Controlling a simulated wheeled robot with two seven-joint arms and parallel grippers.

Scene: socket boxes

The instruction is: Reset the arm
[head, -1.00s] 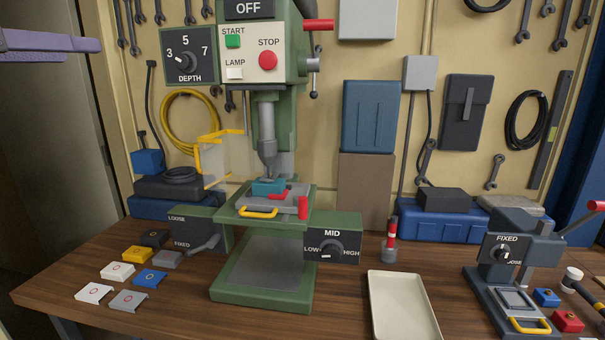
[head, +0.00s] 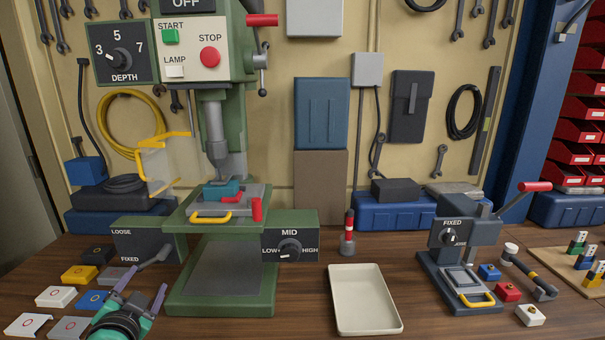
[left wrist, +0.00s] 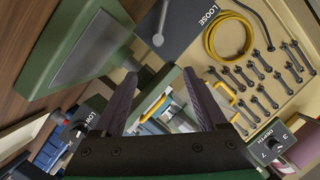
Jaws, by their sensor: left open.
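My left gripper (head: 140,284) is open and empty at the lower left of the head view, in front of the green drill press (head: 226,297) base and close to the flat socket plates. In the left wrist view its two purple fingers (left wrist: 160,80) are spread apart, with the press, its yellow handle and the wall behind them. My right gripper is not in view.
Several plates, such as a white one (head: 56,296) and a yellow one (head: 80,273), lie left of the press. A cream tray (head: 394,326) is empty. A dark clamp press (head: 432,270), small coloured boxes and a hammer (head: 527,275) stand right.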

